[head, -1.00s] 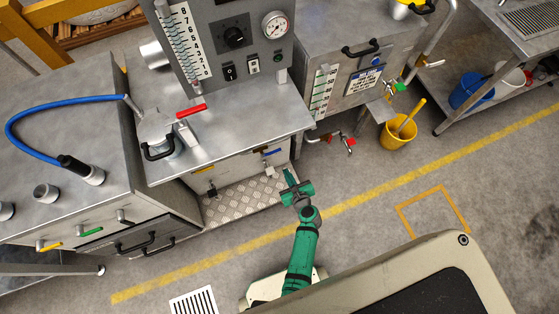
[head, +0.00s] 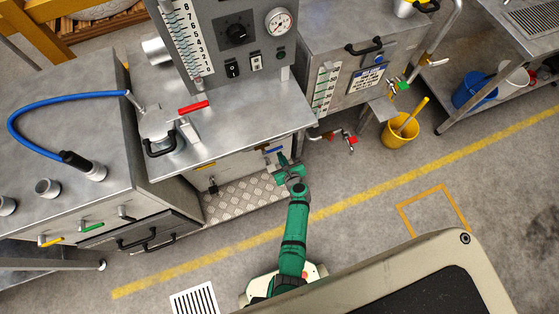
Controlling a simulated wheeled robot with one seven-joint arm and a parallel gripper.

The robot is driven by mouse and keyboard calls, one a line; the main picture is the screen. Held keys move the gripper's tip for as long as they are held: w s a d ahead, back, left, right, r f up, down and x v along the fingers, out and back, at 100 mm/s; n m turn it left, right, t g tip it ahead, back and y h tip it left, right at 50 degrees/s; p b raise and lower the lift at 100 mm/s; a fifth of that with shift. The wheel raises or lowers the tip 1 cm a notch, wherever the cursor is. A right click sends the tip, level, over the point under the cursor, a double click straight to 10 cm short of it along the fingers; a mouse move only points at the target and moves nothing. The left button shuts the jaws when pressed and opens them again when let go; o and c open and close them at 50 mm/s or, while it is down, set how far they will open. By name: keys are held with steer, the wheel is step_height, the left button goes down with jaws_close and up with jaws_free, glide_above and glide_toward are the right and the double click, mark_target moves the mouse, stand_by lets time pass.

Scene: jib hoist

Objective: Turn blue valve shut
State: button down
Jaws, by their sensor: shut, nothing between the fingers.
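The blue valve handle (head: 274,150) sits on the front panel of the middle steel cabinet, near its right end under the bench top. It shows as a short blue bar, close to level in the picture. My gripper (head: 279,160) is shut and empty, with its tips just below the blue handle. I cannot tell whether the tips touch it. My gripper hides the valve body below the handle.
A yellow-handled valve (head: 205,167) is on the same panel to the left. A checkered step plate (head: 240,199) lies below. A red-handled lever (head: 193,107) is on the bench top. A red valve (head: 352,141) and a yellow bucket (head: 399,131) are to the right.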

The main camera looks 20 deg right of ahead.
step_height(320, 180, up, 3)
steer(key=shift+f, duration=0.2)
